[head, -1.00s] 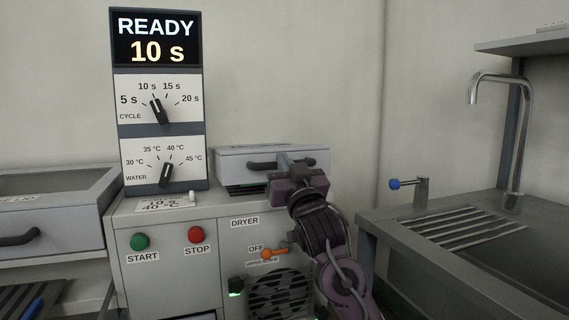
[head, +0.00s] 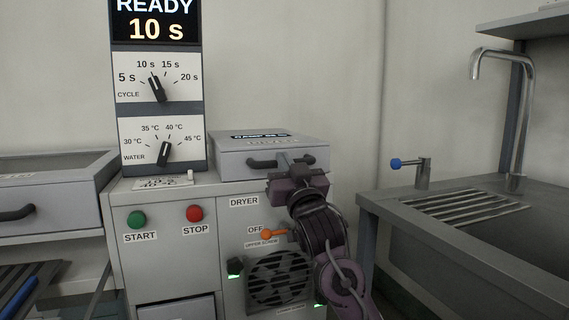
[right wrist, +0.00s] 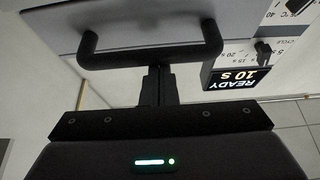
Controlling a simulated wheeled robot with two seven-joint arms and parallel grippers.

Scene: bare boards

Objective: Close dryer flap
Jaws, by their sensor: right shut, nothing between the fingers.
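The dryer flap (head: 235,162) is a grey lid on top of the dryer cabinet (head: 236,222), with a labelled top face and a black bar handle (head: 259,163) on its front. It lies low on the cabinet, with no gap seen under its visible front edge; the part behind my gripper is hidden. My right gripper (head: 284,162) is shut and empty, its fingertips at the handle. In the right wrist view the shut fingers (right wrist: 158,72) reach the handle bar (right wrist: 150,55) near its middle; I cannot tell whether they touch. My left gripper is not in view.
A control tower (head: 160,95) reads READY, 10 s. START (head: 136,220) and STOP (head: 195,213) buttons and an orange lever (head: 268,234) are on the cabinet front. A sink counter (head: 405,225) with a tap (head: 518,120) stands right. A grey lidded unit (head: 50,195) stands left.

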